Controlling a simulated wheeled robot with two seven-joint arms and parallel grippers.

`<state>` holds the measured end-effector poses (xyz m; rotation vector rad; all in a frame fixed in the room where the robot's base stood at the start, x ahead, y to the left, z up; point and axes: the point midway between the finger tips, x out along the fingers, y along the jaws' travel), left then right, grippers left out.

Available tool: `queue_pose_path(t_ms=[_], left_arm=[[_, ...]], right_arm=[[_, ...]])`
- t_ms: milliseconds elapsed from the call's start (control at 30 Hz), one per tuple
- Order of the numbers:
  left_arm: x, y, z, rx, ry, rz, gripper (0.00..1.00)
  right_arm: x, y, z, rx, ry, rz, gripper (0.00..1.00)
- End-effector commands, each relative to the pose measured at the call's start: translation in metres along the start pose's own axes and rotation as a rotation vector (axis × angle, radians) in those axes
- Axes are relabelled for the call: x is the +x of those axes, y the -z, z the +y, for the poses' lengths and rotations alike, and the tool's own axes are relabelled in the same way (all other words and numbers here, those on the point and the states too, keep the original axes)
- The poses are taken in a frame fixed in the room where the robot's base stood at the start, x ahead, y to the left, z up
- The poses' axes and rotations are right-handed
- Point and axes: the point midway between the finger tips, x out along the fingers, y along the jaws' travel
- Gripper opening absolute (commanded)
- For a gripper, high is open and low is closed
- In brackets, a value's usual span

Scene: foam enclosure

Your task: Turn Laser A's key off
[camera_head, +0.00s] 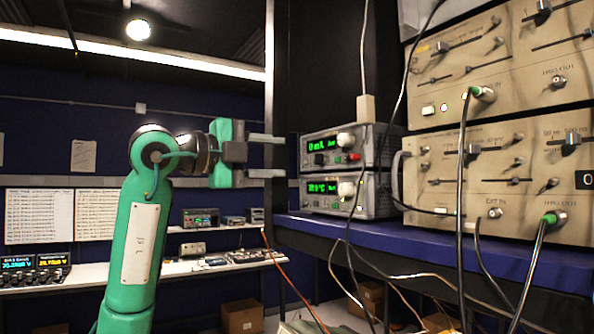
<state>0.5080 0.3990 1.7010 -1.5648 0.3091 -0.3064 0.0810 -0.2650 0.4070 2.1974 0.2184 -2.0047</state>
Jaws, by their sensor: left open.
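Two stacked grey instrument boxes stand on the blue shelf right of centre. The upper box (328,144) has a green display reading about 0 mA, a white knob and small red and green parts. The lower box (322,198) has a green display, apparently a temperature in °C, and a white knob. No label for Laser A is readable, and I cannot make out a key. My left gripper (275,156) is open and empty, its two fingers pointing right, left of the upper box and seemingly apart from it. My right gripper is out of view.
Large beige instruments (508,62) with plugged cables fill the right. A black cable (462,190) and others hang before the blue shelf (430,252). A white bench (190,266) lies behind at left.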

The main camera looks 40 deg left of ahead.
Motion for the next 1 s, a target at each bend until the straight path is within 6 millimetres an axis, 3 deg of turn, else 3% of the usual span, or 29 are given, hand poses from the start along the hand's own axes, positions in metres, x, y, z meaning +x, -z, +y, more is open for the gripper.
queue_pose_path(t_ms=[100, 333, 1000], left_arm=[[-0.026, -0.001, 0.003, 0.001, 0.003, -0.002, 0.42], [-0.053, -0.001, 0.001, 0.000, 0.000, -0.001, 0.42], [-0.057, 0.000, 0.000, -0.001, 0.000, 0.000, 0.42]], right_arm=[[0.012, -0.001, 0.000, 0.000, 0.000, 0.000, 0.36], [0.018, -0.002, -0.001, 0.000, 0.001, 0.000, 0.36], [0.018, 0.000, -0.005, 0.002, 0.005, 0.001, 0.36]])
